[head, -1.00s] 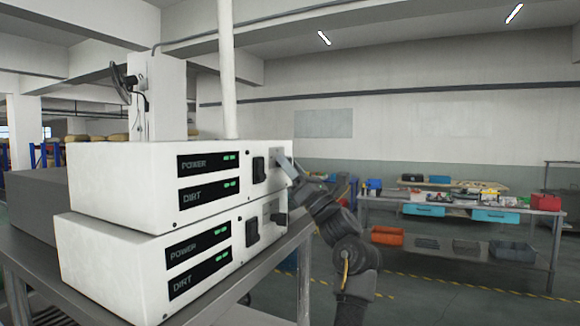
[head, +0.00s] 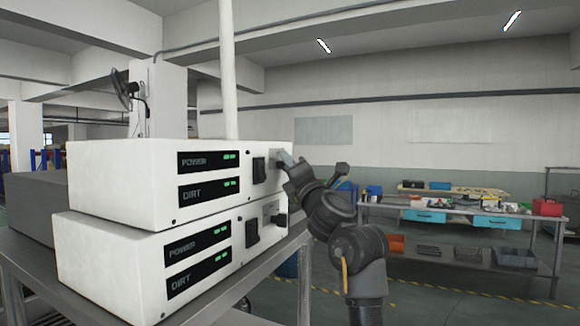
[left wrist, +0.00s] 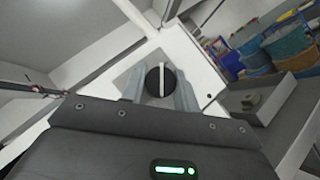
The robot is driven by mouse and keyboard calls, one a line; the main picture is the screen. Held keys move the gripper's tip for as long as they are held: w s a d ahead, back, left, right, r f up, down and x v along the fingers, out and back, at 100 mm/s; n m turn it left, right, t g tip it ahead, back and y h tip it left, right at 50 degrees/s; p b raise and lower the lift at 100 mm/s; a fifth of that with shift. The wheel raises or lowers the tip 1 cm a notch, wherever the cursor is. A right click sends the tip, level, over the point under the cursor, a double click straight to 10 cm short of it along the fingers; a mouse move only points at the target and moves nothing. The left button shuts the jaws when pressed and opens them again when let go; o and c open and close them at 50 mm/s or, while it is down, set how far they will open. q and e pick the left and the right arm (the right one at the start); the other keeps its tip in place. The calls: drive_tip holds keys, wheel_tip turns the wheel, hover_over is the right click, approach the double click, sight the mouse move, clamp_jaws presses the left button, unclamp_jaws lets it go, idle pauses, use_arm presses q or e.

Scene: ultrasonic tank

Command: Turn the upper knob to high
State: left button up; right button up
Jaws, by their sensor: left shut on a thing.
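The upper white box (head: 120,185) sits on a lower white box (head: 110,262). In the left wrist view the upper knob (left wrist: 161,84) is a round black dial with a white line, which runs nearly straight up and down in that picture. My left gripper (head: 284,160) is at the right end of the upper box's front, and its fingers hide the knob in the head view. In the left wrist view the left gripper (left wrist: 160,88) has one finger on each side of the knob and is shut on it. My right gripper is not in view.
Black rocker switches on the upper box (head: 259,170) and lower box (head: 252,232) sit left of the knobs. The lower knob (head: 281,219) is just below my gripper. Both boxes stand on a grey metal table (head: 235,290). A workbench (head: 455,214) stands further back.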

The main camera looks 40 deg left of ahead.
use_arm(q)
drive_tip(key=m+t+h+p, duration=0.1)
drive_tip(key=m+h+p, duration=0.1)
drive_tip(key=m, duration=0.1)
drive_tip(key=shift+r+m+h, duration=0.15)
drive_tip(key=shift+m+h, duration=0.15)
drive_tip(key=shift+h, duration=0.1)
drive_tip(key=shift+m+h+p, duration=0.3)
drive_tip(key=shift+m+p, duration=0.1)
drive_tip(key=shift+f, duration=0.2)
drive_tip(key=o, duration=1)
drive_tip(key=shift+c, duration=0.2)
drive_tip(key=b+v, duration=0.5)
drive_tip(key=v, duration=0.5)
drive_tip(key=shift+s+d+b, duration=0.2)
drive_tip(key=shift+d+b, duration=0.1)
